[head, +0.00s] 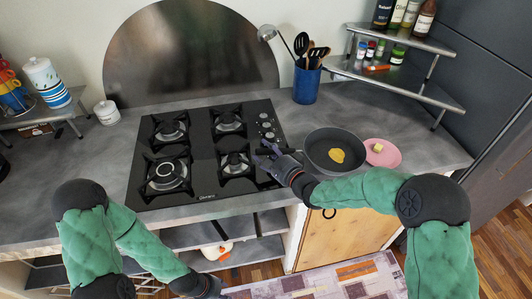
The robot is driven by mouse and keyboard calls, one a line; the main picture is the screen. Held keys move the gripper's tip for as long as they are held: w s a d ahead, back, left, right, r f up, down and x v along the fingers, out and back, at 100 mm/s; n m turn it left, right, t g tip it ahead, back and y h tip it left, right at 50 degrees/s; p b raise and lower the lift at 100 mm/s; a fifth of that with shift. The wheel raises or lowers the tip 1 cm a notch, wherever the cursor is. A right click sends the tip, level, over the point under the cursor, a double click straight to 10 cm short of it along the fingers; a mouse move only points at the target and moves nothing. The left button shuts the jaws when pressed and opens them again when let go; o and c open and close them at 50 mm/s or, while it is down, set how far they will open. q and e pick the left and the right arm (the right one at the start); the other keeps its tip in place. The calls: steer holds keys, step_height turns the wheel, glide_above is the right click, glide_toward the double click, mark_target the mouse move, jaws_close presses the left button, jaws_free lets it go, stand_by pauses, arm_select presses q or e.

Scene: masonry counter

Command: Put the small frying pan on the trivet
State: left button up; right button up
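A dark round frying pan (322,143) with a yellow piece of food in it sits on the grey counter, right of the stove. I cannot make out its handle. My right gripper (262,154) is just left of the pan, over the stove's right edge. Its fingers look spread apart, with nothing seen between them. My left gripper (212,288) is low in front of the counter at the bottom edge, and its fingers are unclear. I cannot pick out a trivet for certain.
A black stove (208,180) with several burners fills the middle. A pink plate (390,159) with a pale yellow block is right of the pan. A blue utensil holder (306,87) stands behind, near a corner shelf (437,98) with jars. The left counter (50,165) has free room.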

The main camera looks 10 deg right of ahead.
steer(key=shift+r, duration=0.2)
steer(key=p+v, duration=0.2)
steer(key=v, duration=1)
steer(key=shift+p, duration=0.4)
steer(key=shift+f, duration=0.1)
